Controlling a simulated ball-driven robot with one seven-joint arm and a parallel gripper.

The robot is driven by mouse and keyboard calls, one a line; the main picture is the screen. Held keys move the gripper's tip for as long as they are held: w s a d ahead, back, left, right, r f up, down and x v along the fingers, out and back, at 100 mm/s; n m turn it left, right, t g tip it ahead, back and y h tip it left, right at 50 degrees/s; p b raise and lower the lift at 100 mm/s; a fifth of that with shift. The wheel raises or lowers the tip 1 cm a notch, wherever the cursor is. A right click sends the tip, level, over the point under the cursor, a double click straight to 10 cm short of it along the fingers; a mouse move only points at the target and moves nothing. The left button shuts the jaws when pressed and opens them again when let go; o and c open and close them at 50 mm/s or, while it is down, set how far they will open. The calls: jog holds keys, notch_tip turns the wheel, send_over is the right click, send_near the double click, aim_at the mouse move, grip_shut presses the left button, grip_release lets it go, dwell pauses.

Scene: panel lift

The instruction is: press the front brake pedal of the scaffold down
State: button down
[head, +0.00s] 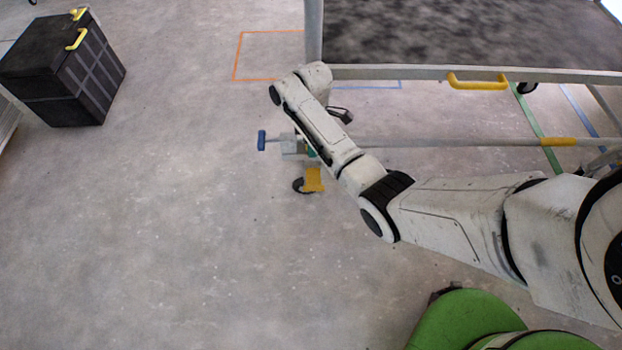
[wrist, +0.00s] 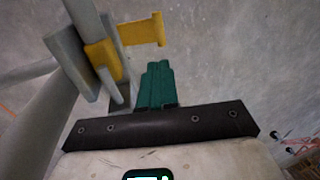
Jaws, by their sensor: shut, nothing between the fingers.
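The scaffold's yellow brake pedal (head: 314,179) sticks out beside a dark caster wheel (head: 298,186) at the near left corner of the scaffold. In the wrist view the yellow pedal (wrist: 143,31) shows beyond the fingers, joined to a yellow bracket on a grey post. My gripper (wrist: 157,86) has its green fingers shut with nothing between them. In the head view, a little green of my gripper (head: 311,152) shows just above the pedal, mostly hidden by my arm. The fingertips look close to the pedal; I cannot tell whether they touch it.
The scaffold's dark platform (head: 440,32) with a yellow handle (head: 478,82) fills the upper right. A long low rail (head: 450,142) runs right from the corner. A blue-ended piece (head: 262,140) juts left. A black case (head: 62,68) stands far left.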

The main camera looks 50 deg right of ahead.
aim_at(313, 189)
jog(key=f+b, duration=0.2)
jog(key=f, duration=0.2)
jog(key=s+a+f+b, duration=0.1)
jog(key=f+b, duration=0.1)
jog(key=f, duration=0.3)
jog(key=a+f+b, duration=0.1)
jog(key=f, duration=0.3)
jog(key=shift+s+a+f+b, duration=0.1)
jog(key=shift+s+f+b, duration=0.3)
jog(key=shift+a, duration=0.1)
jog(key=shift+s+a+f+t+h+p, duration=0.4)
jog(key=shift+f+t+h+p, duration=0.15)
jog(key=shift+p, duration=0.3)
notch_tip(313, 189, down, 7)
jog(key=s+a+t+h+b, duration=0.1)
jog(key=t+h+b, duration=0.1)
jog(key=t+h, duration=0.1)
jog(key=shift+h, duration=0.85)
jog(key=shift+s+a+f+b, duration=0.1)
jog(key=shift+a+f+b, duration=0.05)
jog(key=shift+f+b, duration=0.15)
jog(key=shift+r, duration=0.15)
